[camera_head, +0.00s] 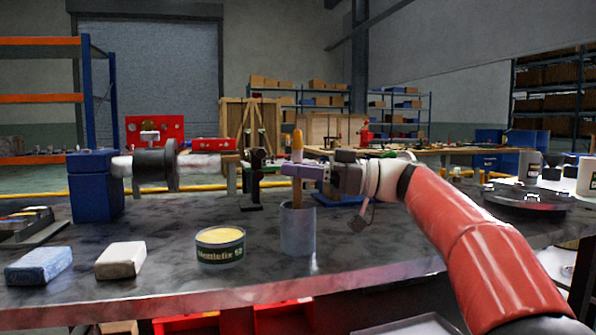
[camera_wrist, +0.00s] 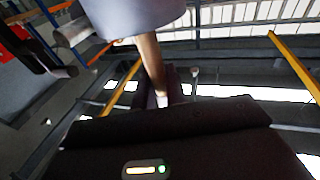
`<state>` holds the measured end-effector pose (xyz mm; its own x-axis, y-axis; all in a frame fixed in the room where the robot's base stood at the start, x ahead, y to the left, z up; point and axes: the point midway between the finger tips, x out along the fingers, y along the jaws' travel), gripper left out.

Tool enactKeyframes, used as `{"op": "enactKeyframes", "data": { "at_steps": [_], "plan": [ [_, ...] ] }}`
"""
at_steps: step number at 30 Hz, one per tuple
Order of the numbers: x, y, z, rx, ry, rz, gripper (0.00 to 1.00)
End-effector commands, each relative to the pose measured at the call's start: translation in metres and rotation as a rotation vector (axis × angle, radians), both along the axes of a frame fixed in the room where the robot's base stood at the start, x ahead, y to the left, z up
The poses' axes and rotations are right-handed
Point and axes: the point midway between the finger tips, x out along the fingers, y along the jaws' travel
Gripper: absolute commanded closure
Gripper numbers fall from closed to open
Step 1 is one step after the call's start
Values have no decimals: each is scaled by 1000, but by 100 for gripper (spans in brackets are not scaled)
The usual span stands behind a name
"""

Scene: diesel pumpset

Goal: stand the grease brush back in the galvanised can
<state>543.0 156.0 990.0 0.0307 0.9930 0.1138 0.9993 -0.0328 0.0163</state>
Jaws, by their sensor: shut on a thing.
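The grease brush (camera_head: 297,143) is upright, with an orange-yellow upper part and a brown lower part. My gripper (camera_head: 300,172) is shut on it from the right. The galvanised can (camera_head: 297,230), a plain grey cylinder, stands upright on the bench directly below in the head view. The brush's lower end meets the can's mouth in the picture; I cannot tell whether it is inside. In the wrist view, a wooden length of the brush (camera_wrist: 150,62) runs from a pale grey rounded shape towards my dark gripper body. I cannot tell for sure what that shape is.
On the bench (camera_head: 170,287), a yellow-topped tin (camera_head: 220,246) stands left of the can. A pale block (camera_head: 121,260) and a blue-grey block (camera_head: 39,265) lie farther left. A pump assembly (camera_head: 150,168) stands behind. A round dark flanged part (camera_head: 528,198) is at right.

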Motion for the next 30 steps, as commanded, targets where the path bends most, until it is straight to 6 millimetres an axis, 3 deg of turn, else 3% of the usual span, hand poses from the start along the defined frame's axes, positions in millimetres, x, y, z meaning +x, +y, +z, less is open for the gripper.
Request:
{"op": "enactKeyframes", "data": {
  "at_steps": [8, 9, 14, 23, 30],
  "plan": [
    [0, 0, 0, 0, 0, 0, 100],
    [0, 0, 0, 0, 0, 0, 83],
    [0, 0, 0, 0, 0, 0, 62],
    [0, -2, -1, 0, 0, -1, 61],
    [0, -35, -5, 1, 1, -5, 61]
  ]
}}
